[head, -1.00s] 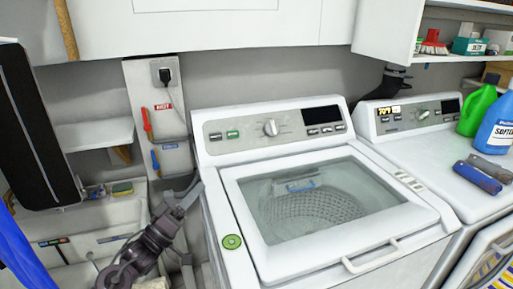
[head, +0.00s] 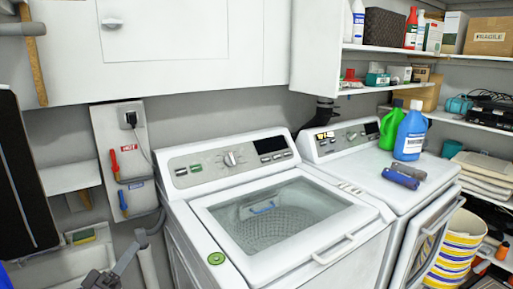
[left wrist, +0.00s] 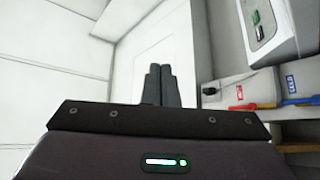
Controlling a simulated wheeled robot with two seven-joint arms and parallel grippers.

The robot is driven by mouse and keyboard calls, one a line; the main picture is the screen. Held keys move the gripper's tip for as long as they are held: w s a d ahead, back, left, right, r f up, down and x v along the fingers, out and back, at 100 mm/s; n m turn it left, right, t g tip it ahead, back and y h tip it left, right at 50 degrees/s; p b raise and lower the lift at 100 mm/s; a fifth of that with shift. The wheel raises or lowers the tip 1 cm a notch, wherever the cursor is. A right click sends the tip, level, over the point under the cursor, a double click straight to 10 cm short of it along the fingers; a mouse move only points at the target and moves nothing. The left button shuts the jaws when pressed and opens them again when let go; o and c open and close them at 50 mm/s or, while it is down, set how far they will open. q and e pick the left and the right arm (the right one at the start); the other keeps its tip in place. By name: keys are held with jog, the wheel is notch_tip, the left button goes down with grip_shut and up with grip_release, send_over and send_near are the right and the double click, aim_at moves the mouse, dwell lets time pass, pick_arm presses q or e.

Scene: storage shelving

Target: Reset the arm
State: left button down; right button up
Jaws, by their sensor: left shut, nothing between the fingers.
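My left gripper (head: 122,264) shows at the bottom left of the head view, low in front of the wall beside the washing machine. Only its upper part is in the picture. In the left wrist view, its two dark fingers (left wrist: 161,84) stand close together, shut with nothing between them. They are seen against pale panels and a wall. My right gripper is not in view.
A white top-load washer (head: 205,245) with a closed glass lid stands right of my gripper. A second machine (head: 372,165) holds a blue bottle (head: 411,132) and a green bottle (head: 391,125). Shelves (head: 470,58) line the right; a white cabinet (head: 190,40) hangs above.

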pick_arm(q)
jog(key=s+d+f+g+y, duration=0.2)
jog(key=d+f+g+y, duration=0.1)
jog(key=f+y, duration=0.3)
jog(key=s+d+f+g+y, duration=0.15)
jog(key=f+g+y, duration=0.25)
jog(key=f, duration=0.4)
jog(key=s+d+f+m+g, duration=0.25)
jog(key=s+g, duration=0.25)
jog(key=s, duration=0.4)
jog(key=s+d+f+m+g, duration=0.25)
jog(key=s+f+g, duration=0.2)
jog(key=s, duration=0.55)
notch_tip(320, 180, down, 30)
jog(key=s+g, duration=0.2)
jog(key=s+a+f, duration=0.2)
jog(key=s+f, duration=0.6)
jog(key=s, duration=0.1)
jog(key=s+a+f+g+y, duration=0.1)
jog(key=s+a+f, duration=0.1)
jog(key=s+f, duration=0.6)
jog(key=shift+s+f+m, duration=0.3)
jog(key=shift+s+f, duration=0.05)
jog(key=shift+s, duration=0.75)
